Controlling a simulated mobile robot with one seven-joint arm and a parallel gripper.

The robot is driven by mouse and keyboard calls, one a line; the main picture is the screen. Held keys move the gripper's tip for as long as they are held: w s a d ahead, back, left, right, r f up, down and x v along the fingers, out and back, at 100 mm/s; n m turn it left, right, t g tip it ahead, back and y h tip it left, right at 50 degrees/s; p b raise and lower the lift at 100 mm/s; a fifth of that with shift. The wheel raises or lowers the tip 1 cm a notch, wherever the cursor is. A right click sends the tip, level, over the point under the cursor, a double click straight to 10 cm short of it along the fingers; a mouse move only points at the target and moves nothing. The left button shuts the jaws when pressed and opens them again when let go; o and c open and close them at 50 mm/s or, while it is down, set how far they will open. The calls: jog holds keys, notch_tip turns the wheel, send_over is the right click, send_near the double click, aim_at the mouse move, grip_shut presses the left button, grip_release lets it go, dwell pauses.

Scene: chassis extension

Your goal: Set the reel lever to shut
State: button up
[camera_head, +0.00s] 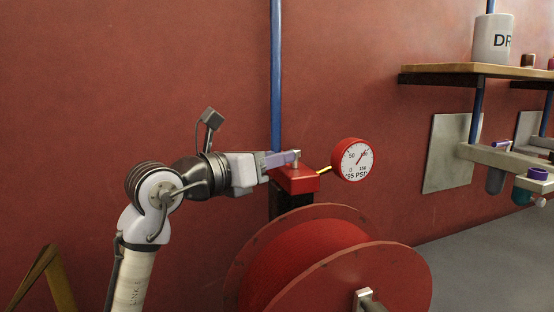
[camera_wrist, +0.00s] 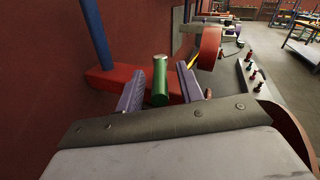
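The red valve block (camera_head: 297,181) of the reel sits at the foot of a blue pipe, above the red hose reel (camera_head: 365,278). A short upright post with a metal top (camera_head: 296,153) stands at the block; in the wrist view this post (camera_wrist: 160,82) looks green below its top. I cannot tell for sure whether it is the reel lever's grip. My gripper (camera_head: 290,157) reaches in from the left. In the wrist view its purple fingers (camera_wrist: 162,72) stand open on both sides of the post, with gaps visible. The lever's setting cannot be read.
A round red pressure gauge (camera_head: 354,160) stands just right of the block, joined by a yellow piece (camera_head: 324,170). The blue pipe (camera_head: 276,75) rises along the red wall. A wooden shelf (camera_head: 470,70) and a tool holder (camera_head: 505,160) are farther right.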

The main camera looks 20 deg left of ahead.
jog(key=b+v, duration=0.2)
jog(key=v, duration=1)
jog(key=shift+s+b, duration=0.15)
jog(key=shift+b, duration=0.2)
jog(key=shift+a, duration=0.15)
jog(key=shift+c, duration=0.5)
